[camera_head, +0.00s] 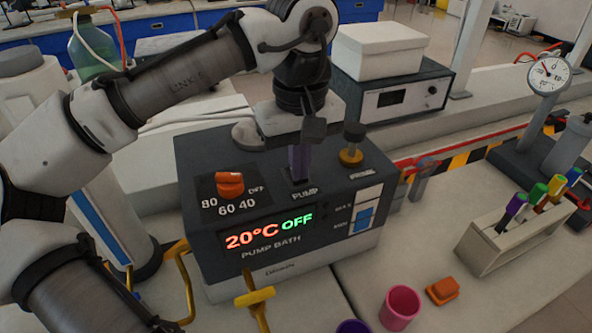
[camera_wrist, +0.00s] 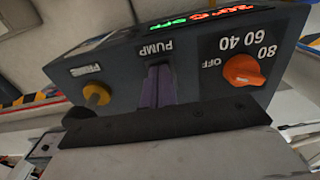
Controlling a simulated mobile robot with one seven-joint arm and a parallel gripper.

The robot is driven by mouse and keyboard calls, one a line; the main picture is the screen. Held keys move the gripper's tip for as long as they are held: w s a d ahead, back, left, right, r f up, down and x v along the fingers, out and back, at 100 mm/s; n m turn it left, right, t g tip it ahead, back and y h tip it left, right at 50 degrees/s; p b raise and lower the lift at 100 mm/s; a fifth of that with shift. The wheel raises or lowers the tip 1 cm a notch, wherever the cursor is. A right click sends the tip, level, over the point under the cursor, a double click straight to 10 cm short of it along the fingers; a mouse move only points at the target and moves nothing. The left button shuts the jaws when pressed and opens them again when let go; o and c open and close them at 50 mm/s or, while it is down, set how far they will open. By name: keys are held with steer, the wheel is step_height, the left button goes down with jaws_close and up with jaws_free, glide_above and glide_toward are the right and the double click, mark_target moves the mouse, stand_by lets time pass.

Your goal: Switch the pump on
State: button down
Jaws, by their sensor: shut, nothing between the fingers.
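The pump bath (camera_head: 222,258) is a dark grey box with a pale base. Its display (camera_head: 268,232) reads 20°C in red and OFF in green. A purple pump switch (camera_head: 298,164) stands on its top behind the PUMP label, and it also shows in the wrist view (camera_wrist: 158,86). My gripper (camera_head: 312,130) is shut and empty, pointing down right at the switch. In the wrist view, my gripper's dark edge (camera_wrist: 165,124) hides the near end of the switch. I cannot tell whether they touch.
An orange temperature dial (camera_head: 230,184) is left of the switch, and a yellow-brown PRIME knob (camera_head: 351,155) is right of it. A marker rack (camera_head: 485,250), pink cup (camera_head: 400,306) and orange block (camera_head: 442,291) stand to the right. A yellow tap-like piece (camera_head: 254,298) is in front.

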steer(key=shift+f, duration=0.15)
step_height(320, 180, up, 7)
steer(key=p, duration=0.7)
stand_by(0.3)
stand_by(0.4)
